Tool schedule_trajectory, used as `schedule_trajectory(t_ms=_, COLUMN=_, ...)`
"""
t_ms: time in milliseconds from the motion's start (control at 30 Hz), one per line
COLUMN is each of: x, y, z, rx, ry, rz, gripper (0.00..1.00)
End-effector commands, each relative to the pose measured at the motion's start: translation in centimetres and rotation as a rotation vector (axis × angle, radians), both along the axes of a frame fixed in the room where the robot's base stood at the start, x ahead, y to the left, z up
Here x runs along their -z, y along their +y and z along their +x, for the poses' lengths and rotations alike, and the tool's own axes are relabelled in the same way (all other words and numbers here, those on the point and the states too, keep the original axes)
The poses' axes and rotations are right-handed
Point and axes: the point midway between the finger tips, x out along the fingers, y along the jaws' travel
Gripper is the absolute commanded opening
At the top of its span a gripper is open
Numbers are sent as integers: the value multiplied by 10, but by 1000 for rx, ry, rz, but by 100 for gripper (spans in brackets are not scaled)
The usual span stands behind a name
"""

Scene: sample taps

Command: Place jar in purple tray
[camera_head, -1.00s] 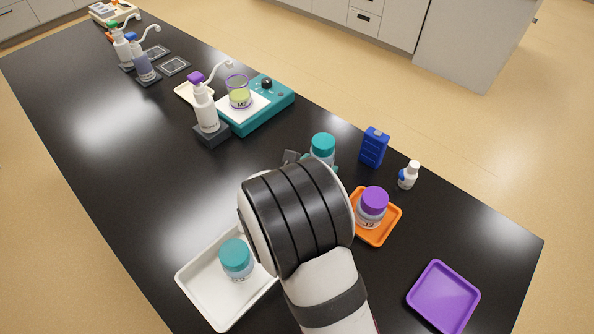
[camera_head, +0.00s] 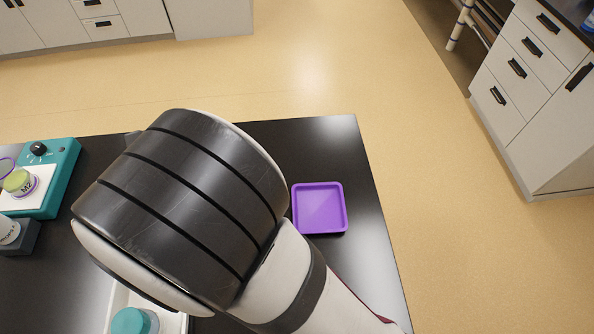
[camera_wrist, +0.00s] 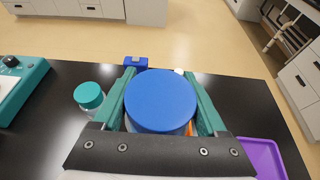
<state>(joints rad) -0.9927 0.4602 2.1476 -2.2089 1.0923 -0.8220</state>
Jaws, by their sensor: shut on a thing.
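A jar with a blue lid (camera_wrist: 160,100) sits upright between the teal fingers of my gripper (camera_wrist: 160,92) in the wrist view. My gripper is shut on this jar, and the lid hides most of its body. The purple tray (camera_head: 320,208) is empty in the head view, on the black bench right of my arm. It also shows in the wrist view (camera_wrist: 262,156), at the lower right of the held jar and apart from it. In the head view my arm hides the gripper and the jar.
A teal-lidded jar (camera_wrist: 90,97) stands left of my gripper. A blue box (camera_wrist: 136,61) and a small white cap (camera_wrist: 179,71) are beyond it. A sliver of orange (camera_wrist: 189,129) shows behind the held jar. A teal instrument (camera_head: 60,172) is at left. Bench around the purple tray is clear.

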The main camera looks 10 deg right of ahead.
Motion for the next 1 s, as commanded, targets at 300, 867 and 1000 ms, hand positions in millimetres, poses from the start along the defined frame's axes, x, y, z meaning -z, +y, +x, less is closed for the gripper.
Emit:
schedule_trajectory(t_ms=300, x=-1, y=-116, z=22, rx=422, ry=-11, rz=21, gripper=9)
schedule_trajectory(t_ms=867, x=2, y=-292, z=-36, rx=1167, ry=12, rz=-6, gripper=9)
schedule_trajectory(t_ms=1000, x=18, y=-300, z=-43, rx=1215, ry=19, rz=-16, gripper=9)
